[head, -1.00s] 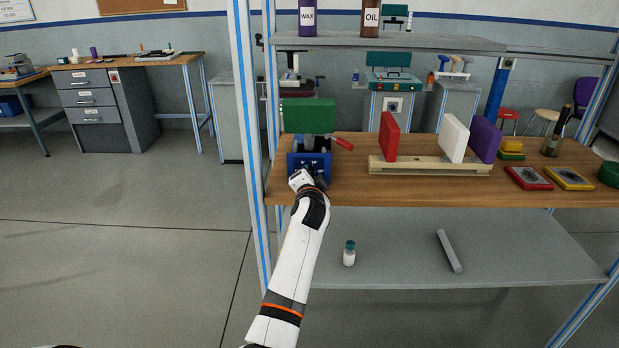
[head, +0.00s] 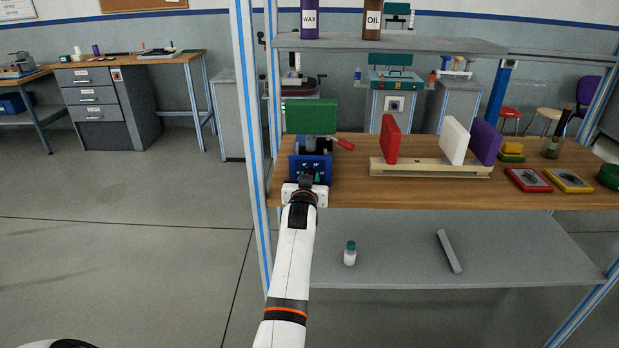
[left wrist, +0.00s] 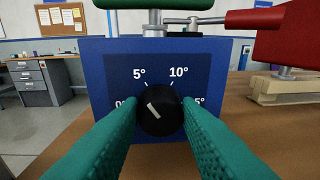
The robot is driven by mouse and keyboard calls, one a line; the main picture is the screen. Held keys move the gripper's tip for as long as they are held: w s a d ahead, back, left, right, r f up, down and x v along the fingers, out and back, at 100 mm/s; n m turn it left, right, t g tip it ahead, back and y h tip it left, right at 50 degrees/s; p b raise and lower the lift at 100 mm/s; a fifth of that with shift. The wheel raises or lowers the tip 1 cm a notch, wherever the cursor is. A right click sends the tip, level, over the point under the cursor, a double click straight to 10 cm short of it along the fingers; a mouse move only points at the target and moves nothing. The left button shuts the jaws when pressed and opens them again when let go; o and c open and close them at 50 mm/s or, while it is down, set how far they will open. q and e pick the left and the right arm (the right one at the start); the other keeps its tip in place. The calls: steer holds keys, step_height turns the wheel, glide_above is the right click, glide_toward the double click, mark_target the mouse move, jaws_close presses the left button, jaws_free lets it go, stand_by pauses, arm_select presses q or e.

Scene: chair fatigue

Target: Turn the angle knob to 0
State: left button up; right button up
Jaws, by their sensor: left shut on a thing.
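The black angle knob (left wrist: 160,110) sits on the front of a blue box with white markings, 5° and 10° above it and 0° and 15° partly hidden at the sides. Its white pointer line points up and left, roughly between the 0° and 5° marks. My left gripper (left wrist: 162,112) is shut on the knob, with one green finger on each side. In the head view the blue box (head: 297,167) stands at the shelf's left end, and my left wrist (head: 300,194) is in front of it, hiding the knob. My right gripper is not in view.
A green block (head: 310,117) and a red handle (head: 344,144) are above the blue box. Red (head: 390,140), white (head: 454,140) and purple (head: 485,141) blocks stand to the right on the wooden shelf (head: 340,195). A blue-striped post (head: 244,130) is close on the left.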

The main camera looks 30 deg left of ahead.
arm_select(q)
steer(key=n+p, duration=0.1)
steer(key=n, duration=0.4)
steer(key=shift+f+t, duration=0.15)
steer(key=shift+t, duration=0.15)
steer(key=n, duration=0.5)
steer(key=shift+f+t, duration=0.15)
steer(key=shift+t, duration=0.25)
steer(key=shift+n, duration=0.4)
steer(key=o, duration=1)
steer(key=shift+c, duration=0.2)
steer(key=shift+a, duration=0.1)
steer(key=shift+s, duration=0.1)
